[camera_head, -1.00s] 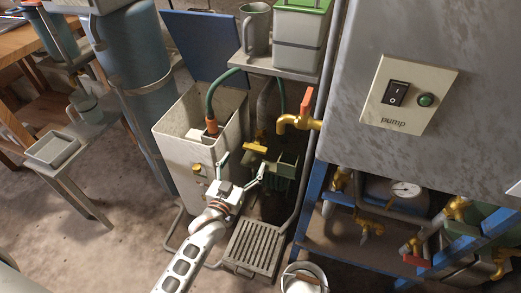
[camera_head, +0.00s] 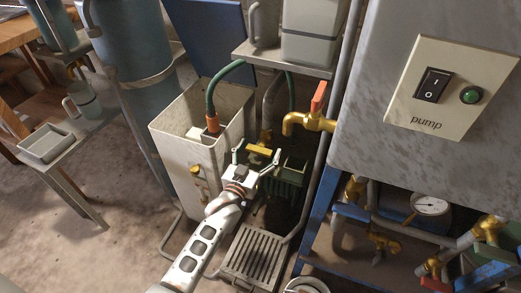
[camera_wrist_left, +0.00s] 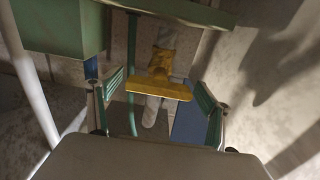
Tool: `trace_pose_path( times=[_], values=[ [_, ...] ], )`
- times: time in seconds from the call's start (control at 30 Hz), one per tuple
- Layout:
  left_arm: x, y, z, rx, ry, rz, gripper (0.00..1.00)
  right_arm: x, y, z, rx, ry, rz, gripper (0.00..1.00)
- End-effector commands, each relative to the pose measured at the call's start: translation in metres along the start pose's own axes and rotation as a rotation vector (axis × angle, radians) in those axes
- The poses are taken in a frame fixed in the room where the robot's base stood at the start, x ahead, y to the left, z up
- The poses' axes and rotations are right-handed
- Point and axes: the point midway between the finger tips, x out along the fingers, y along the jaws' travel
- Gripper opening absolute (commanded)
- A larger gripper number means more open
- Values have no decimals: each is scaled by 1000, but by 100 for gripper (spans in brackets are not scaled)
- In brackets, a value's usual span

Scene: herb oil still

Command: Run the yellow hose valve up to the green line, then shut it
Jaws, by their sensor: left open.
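The yellow valve handle (camera_head: 258,150) is a flat crossbar on a brass body, beside the white tank (camera_head: 185,135). It also shows in the left wrist view (camera_wrist_left: 158,90), lying crosswise. My left gripper (camera_head: 256,158) is open just in front of the handle. In the left wrist view its two green-padded fingers (camera_wrist_left: 160,98) stand on either side of the handle; contact cannot be told. A green hose (camera_head: 211,95) with an orange end enters the tank. I cannot make out a green line. My right gripper is not in view.
A brass tap with a red lever (camera_head: 318,97) juts out to the right of the valve. A green box (camera_head: 290,168) sits close beside it. A slatted grate (camera_head: 255,254) lies below. The pump panel (camera_head: 440,85) is at the right.

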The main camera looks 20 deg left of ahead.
Motion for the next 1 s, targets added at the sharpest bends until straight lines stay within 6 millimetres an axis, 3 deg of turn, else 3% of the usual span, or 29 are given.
trace_pose_path(
  times=[0.27, 0.43, 0.77, 1.0],
  values=[
    [2, 0, -1, 0, 2, 0, 79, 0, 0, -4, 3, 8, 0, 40],
    [2, 0, -1, 0, 1, 0, 40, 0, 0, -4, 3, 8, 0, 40],
    [2, 0, -2, -24, 2, 0, 40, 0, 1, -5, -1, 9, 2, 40],
    [3, 0, -6, -140, 5, 1, 40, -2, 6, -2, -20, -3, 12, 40]
  ],
)
